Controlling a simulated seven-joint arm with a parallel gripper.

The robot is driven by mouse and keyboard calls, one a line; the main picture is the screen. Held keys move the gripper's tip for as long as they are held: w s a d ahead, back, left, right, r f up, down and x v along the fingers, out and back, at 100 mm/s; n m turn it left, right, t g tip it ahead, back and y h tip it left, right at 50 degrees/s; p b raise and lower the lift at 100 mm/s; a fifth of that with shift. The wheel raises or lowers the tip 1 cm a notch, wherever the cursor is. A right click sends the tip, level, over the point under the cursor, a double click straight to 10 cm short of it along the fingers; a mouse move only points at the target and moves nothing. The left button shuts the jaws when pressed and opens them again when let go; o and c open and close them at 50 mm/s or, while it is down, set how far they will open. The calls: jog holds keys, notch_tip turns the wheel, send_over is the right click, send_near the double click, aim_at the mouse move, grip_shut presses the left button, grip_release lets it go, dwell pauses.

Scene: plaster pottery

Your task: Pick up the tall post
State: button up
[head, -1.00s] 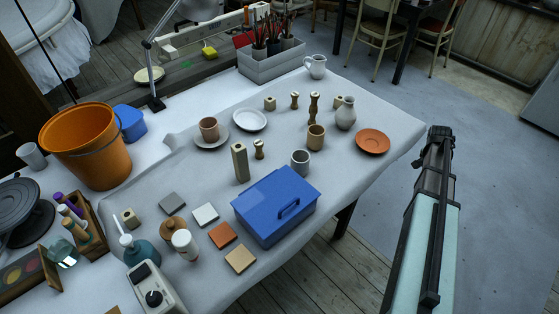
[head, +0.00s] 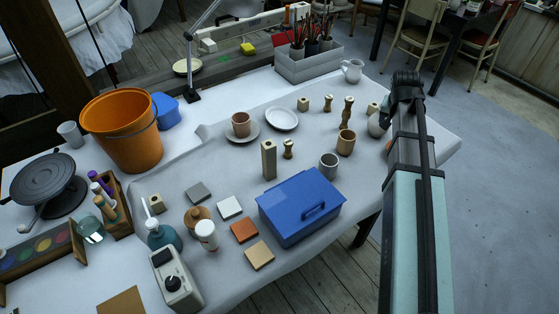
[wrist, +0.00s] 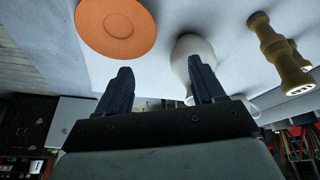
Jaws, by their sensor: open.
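The tall post (head: 269,160) is a pale, square-sided wooden block standing upright on the cloth-covered table (head: 330,225), behind the blue box. Beside it stands a short turned spindle (head: 288,150). My gripper (wrist: 161,80) is open in the wrist view, with two dark fingers apart and nothing held between them. In the head view my gripper's dark end (head: 406,88) is over the table's right side, well to the right of the post. The post is not in the wrist view, which shows a taller turned spindle (wrist: 281,55) at its right.
A blue lidded box (head: 300,205) stands just in front of the post. A mug (head: 329,166) and wooden cup (head: 346,143) are between post and arm. A pale vase (wrist: 190,50) and orange saucer (wrist: 116,28) are near my gripper. A cup on a saucer (head: 241,125) stands behind the post.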

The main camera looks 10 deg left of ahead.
jog(key=s+a+r+n+y, duration=0.1)
jog(key=s+a+r+n, duration=0.25)
jog(key=a, duration=0.65)
jog(key=s+a+r+n+y, duration=0.15)
jog(key=s+a, duration=0.25)
jog(key=a, duration=0.5)
jog(key=n+g+y, duration=0.1)
jog(key=n+y, duration=0.1)
jog(key=n, duration=0.4)
send_near(269, 145)
jog(key=a, duration=0.2)
jog(key=shift+h, duration=0.25)
jog(key=x, duration=0.8)
jog(key=shift+d, duration=0.35)
jog(key=shift+d+x, duration=0.25)
jog(key=shift+x, duration=0.8)
jog(key=shift+d+x, duration=0.25)
jog(key=shift+x, duration=1.55)
jog(key=shift+s, duration=0.1)
grip_shut()
jog(key=shift+r, duration=0.1)
